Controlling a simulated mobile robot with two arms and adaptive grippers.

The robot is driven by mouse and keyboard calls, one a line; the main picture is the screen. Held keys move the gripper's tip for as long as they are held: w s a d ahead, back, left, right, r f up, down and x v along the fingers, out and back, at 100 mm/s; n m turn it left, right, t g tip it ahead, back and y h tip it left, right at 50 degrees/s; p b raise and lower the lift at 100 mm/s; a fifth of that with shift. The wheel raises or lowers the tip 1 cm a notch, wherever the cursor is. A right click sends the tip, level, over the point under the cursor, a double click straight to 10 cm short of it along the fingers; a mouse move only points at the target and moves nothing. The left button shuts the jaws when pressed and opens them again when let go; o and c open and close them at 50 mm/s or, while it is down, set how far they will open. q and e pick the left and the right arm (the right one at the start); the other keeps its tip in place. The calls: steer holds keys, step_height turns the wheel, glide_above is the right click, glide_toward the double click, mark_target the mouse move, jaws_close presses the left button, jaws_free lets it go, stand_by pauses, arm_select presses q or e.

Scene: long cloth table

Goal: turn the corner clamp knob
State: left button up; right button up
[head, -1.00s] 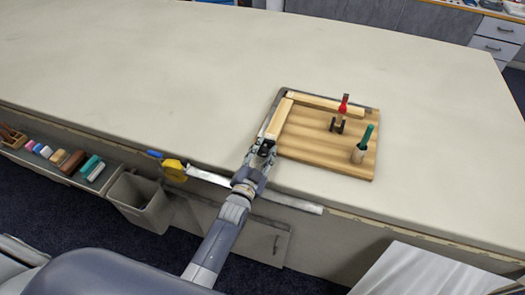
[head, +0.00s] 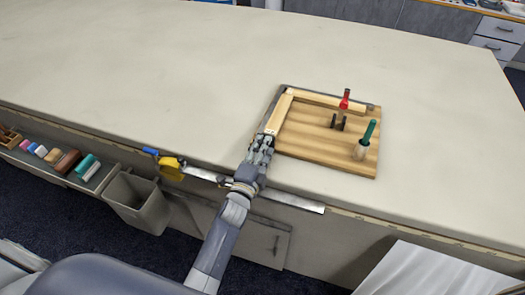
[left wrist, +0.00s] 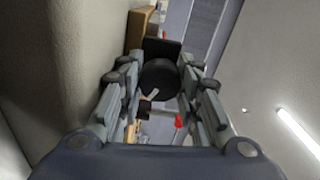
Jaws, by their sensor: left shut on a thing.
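A wooden board (head: 318,142) lies near the table's front edge. Two pale wood strips (head: 325,101) form an L along its back and left sides. A dark grey edge, seemingly part of the clamp, runs outside them. My left gripper (head: 262,141) is at the front end of the left strip. In the left wrist view, a round black knob (left wrist: 158,79) sits between its fingers, and it is shut on this knob. The fingers hide the knob in the head view. My right gripper is not in view.
A yellow-and-blue tool (head: 171,168) is at the table's front edge. A grey bin (head: 138,203) stands below. The table's left part is clear.

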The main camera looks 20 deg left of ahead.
arm_select(q)
steer(key=shift+f+m+b, duration=0.1)
steer(key=shift+m+b, duration=0.3)
steer(key=shift+m, duration=0.5)
steer(key=o, duration=1)
